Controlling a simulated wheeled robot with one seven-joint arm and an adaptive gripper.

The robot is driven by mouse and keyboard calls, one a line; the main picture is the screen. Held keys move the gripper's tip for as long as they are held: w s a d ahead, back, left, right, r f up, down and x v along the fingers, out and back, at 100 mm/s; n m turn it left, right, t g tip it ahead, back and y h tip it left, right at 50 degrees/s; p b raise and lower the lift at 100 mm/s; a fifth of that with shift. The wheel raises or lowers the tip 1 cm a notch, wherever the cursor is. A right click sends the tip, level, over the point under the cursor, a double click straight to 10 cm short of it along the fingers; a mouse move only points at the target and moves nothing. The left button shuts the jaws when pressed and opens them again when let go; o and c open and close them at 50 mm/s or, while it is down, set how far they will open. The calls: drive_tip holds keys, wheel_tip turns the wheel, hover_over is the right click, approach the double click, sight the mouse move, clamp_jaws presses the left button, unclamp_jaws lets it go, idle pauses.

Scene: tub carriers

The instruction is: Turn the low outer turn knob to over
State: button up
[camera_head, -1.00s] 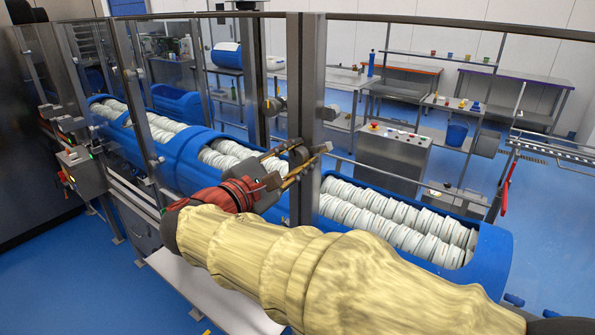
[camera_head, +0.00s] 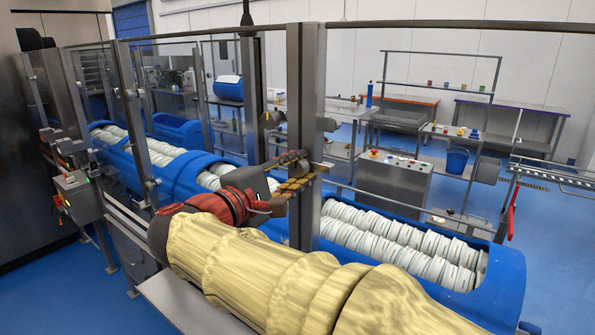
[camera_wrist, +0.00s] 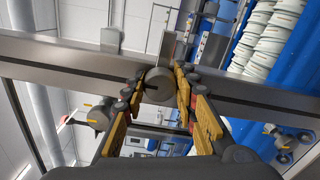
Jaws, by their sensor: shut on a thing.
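My gripper (camera_head: 303,167) is at the grey metal post (camera_head: 306,80) of the clear guard, at its lower knob. In the wrist view, my gripper (camera_wrist: 158,82) has its yellow-padded fingers on both sides of a round dark grey turn knob (camera_wrist: 158,86), shut on it. This is the low outer turn knob; in the head view the fingers hide most of it. Its turned position cannot be read. Another dark round knob (camera_head: 270,118) sits higher on the guard, apart from my gripper.
Blue tubs (camera_head: 512,285) with rows of white rolled items run behind the guard. A grey control box (camera_head: 76,190) stands at left. A steel cabinet with buttons (camera_head: 392,183) and benches stand beyond. Blue floor is open at the right.

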drive_tip(key=o, duration=1.2)
drive_tip(key=shift+c, duration=0.2)
drive_tip(key=v, duration=1.2)
